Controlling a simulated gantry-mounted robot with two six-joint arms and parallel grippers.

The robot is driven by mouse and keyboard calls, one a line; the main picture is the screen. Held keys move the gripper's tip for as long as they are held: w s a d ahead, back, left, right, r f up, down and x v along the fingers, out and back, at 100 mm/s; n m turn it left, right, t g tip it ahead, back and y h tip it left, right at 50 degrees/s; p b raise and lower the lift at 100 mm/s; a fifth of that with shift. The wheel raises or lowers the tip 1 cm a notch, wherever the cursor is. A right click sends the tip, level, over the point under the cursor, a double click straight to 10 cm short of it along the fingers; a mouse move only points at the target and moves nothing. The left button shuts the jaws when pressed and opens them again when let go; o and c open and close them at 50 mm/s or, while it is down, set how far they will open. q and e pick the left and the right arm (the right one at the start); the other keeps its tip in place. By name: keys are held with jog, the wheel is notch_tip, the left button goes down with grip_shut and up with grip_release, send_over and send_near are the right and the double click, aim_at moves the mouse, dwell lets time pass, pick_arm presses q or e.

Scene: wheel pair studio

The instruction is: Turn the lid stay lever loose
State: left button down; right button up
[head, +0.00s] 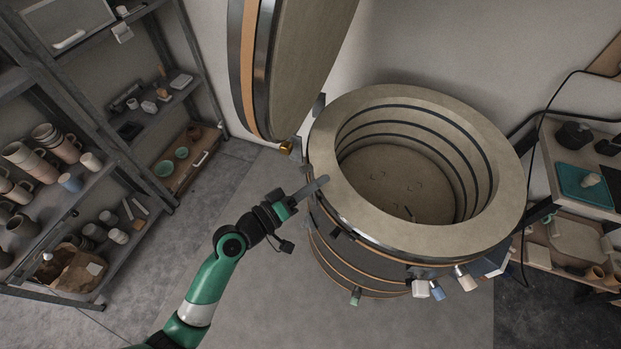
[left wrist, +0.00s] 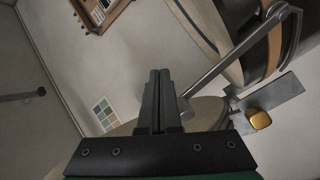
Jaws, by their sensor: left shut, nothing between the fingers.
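The round kiln (head: 330,230) stands with its lid (head: 310,70) raised; the lid also shows at the upper right of the left wrist view (left wrist: 240,70). A slim grey stay bar (left wrist: 235,62) runs there from a pivot near the lid down behind my fingers. Beside it is a flat grey plate (left wrist: 278,92) with a brass-coloured knob (left wrist: 260,120); the knob also shows below the lid in the head view (head: 286,148). I cannot tell which of these parts is the lever. My left gripper (head: 323,181) is shut and empty by the kiln's left rim, apart from the knob. My right gripper is out of view.
Shelves with mugs and bowls (head: 60,145) stand at the left. Shelves with a teal tray (head: 585,187) stand at the right. Several small plugs or blocks (head: 440,288) stick out from the kiln's front. The floor left of the kiln is clear.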

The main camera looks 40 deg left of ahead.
pick_arm(q)
jog(key=w+a+f+b, duration=0.1)
jog(key=w+a+b, duration=0.1)
jog(key=a+b, duration=0.3)
jog(key=a, duration=0.2)
jog(key=shift+w+a, duration=0.3)
jog(key=shift+w, duration=0.05)
jog(key=a+f+b, duration=0.1)
jog(key=b, duration=0.1)
jog(key=w+a+f+b, duration=0.1)
jog(key=a+b, duration=0.1)
jog(key=shift+w+a+f, duration=0.1)
jog(key=shift+a, duration=0.1)
